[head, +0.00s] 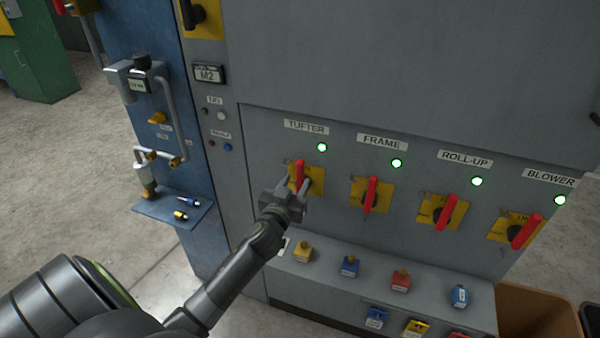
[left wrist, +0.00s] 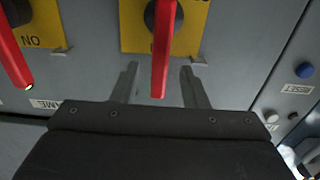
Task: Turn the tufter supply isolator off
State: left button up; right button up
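The tufter isolator has a red handle (head: 299,172) on a yellow plate, under the TUFTER label (head: 305,127). The handle points up in the head view, and a green lamp (head: 322,147) above it is lit. My left gripper (head: 299,186) is at this handle, with its fingers spread on either side. In the left wrist view, the red handle (left wrist: 162,65) lies between the two open fingers (left wrist: 161,88), with a gap visible on both sides. The gripper hides the lower part of the plate in the head view. My right gripper is not in view.
To the right are the frame (head: 370,195), roll-up (head: 446,213) and blower (head: 525,232) handles, each with a lit green lamp. Below is a ledge with several coloured padlocks (head: 349,267). A blue column (head: 150,60) with pipes stands left; open floor lies beyond it.

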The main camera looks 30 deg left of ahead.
aim_at(299, 178)
pick_arm(q)
jog(key=shift+x, duration=2.05)
grip_shut()
